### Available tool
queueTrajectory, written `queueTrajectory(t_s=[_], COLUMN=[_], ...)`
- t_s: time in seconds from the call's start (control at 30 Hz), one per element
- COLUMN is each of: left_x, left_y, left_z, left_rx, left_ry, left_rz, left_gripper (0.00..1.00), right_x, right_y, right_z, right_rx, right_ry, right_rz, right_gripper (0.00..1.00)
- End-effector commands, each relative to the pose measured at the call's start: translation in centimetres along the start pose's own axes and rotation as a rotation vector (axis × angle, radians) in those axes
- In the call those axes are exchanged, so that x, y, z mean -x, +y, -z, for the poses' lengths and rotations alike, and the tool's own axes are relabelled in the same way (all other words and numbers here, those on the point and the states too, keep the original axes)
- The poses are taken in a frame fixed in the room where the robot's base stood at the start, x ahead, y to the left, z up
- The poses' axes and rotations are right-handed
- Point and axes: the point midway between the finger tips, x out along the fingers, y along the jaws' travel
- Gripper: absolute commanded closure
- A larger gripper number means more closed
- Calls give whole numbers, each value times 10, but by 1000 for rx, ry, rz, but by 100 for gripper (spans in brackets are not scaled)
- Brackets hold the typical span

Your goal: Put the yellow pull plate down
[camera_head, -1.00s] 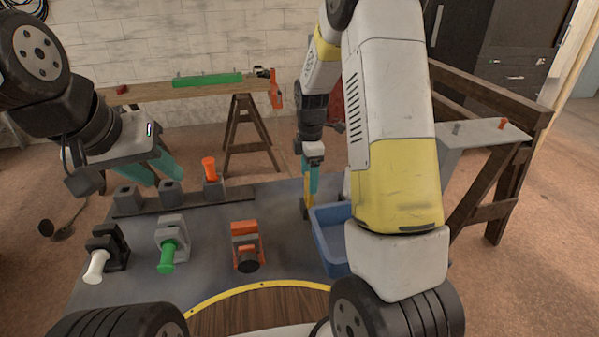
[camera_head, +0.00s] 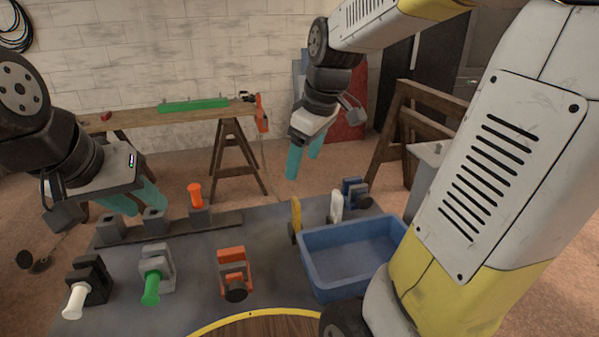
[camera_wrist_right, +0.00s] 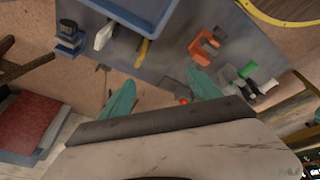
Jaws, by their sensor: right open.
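The yellow pull plate (camera_head: 296,219) stands upright on the grey bench top, beside the back left corner of the blue bin. My right gripper (camera_head: 304,160) is open and empty, raised behind the bench's back edge and apart from the plate. Its teal fingers are spread in the right wrist view (camera_wrist_right: 162,84). My left gripper (camera_head: 140,203) hangs over the back left of the bench, near the grey blocks, with its fingers apart and nothing seen between them.
The blue bin (camera_head: 310,267) looks empty. A white piece (camera_head: 336,206) and a blue piece (camera_head: 355,192) stand behind it. An orange clamp-like part (camera_head: 234,262), a green-handled part (camera_head: 153,287) and a white-handled part (camera_head: 77,298) stand at the front left.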

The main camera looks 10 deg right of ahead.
Motion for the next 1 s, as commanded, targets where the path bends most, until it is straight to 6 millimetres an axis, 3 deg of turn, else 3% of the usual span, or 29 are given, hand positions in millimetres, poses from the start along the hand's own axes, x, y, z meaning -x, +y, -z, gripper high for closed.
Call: queueTrajectory(t_s=[0.03,0.13,0.4,1.0], left_x=[0,0,0,0], left_y=[0,0,0,0], left_z=[0,0,0,0], left_rx=[0,0,0,0], left_ry=[0,0,0,0], left_rz=[0,0,0,0], left_gripper=[64,64,64,64], right_x=[16,35,50,50], right_y=[-15,-42,-85,-90], right_z=[-11,-29,-61,-65], right_rx=[-105,-314,-675,-723], right_ry=[46,121,255,271], right_rz=[-22,-44,-54,-51], right_gripper=[28,28,28,28])
